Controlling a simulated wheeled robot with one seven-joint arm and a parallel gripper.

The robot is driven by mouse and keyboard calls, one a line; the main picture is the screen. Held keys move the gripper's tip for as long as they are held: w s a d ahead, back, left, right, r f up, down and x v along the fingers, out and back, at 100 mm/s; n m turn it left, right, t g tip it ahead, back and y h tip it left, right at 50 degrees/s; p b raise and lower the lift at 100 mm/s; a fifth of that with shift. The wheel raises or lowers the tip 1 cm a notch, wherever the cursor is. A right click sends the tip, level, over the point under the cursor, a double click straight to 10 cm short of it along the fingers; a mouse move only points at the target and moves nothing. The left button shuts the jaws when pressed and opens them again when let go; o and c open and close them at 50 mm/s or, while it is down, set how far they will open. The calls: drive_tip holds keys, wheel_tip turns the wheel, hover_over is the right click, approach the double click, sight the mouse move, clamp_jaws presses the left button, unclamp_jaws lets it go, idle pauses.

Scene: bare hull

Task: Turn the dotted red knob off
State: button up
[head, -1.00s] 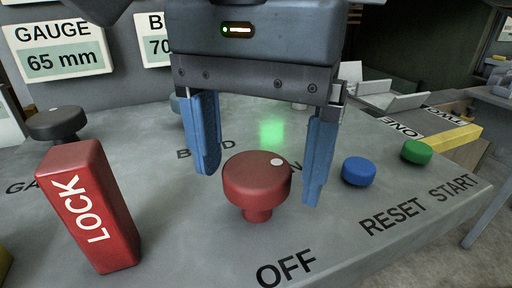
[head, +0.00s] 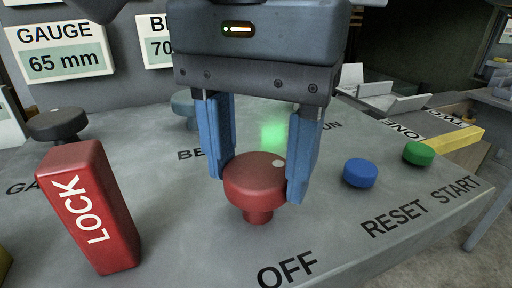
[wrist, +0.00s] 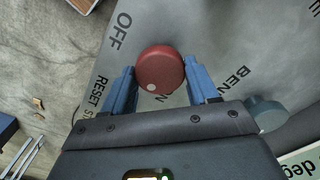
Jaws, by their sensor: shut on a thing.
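The red knob (head: 254,181) with a white dot on its top stands on the grey panel, behind the word OFF. Its dot is at the upper right of the top in the head view, toward the partly hidden word ending in N. In the wrist view the knob (wrist: 160,68) shows its dot at the lower left, nearest my gripper. My gripper (head: 257,185) has its two blue fingers shut on the knob, one on each side. The fingers (wrist: 164,78) also flank the knob in the wrist view.
A red LOCK block (head: 88,207) stands to the left. A blue button (head: 360,172) and a green button (head: 418,153) are to the right by RESET and START. A black knob (head: 58,125) and a teal knob (head: 184,108) stand farther back.

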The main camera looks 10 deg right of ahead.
drive_tip(key=m+b, duration=0.2)
drive_tip(key=m, duration=0.1)
drive_tip(key=shift+f+b, duration=0.15)
drive_tip(key=shift+b, duration=0.15)
drive_tip(key=m+b, duration=0.3)
drive_tip(key=m, duration=0.2)
drive_tip(key=shift+m, duration=0.3)
drive_tip(key=m+b, duration=0.1)
drive_tip(key=m, duration=0.3)
drive_tip(key=shift+m+b, duration=0.3)
drive_tip(key=shift+b, duration=0.1)
drive_tip(key=shift+m+b, duration=0.65)
drive_tip(key=shift+m, duration=1.55)
drive_tip(key=shift+r, duration=0.2)
drive_tip(key=o, duration=1.1)
drive_tip(key=shift+c, duration=0.2)
drive_tip(key=shift+r, duration=0.1)
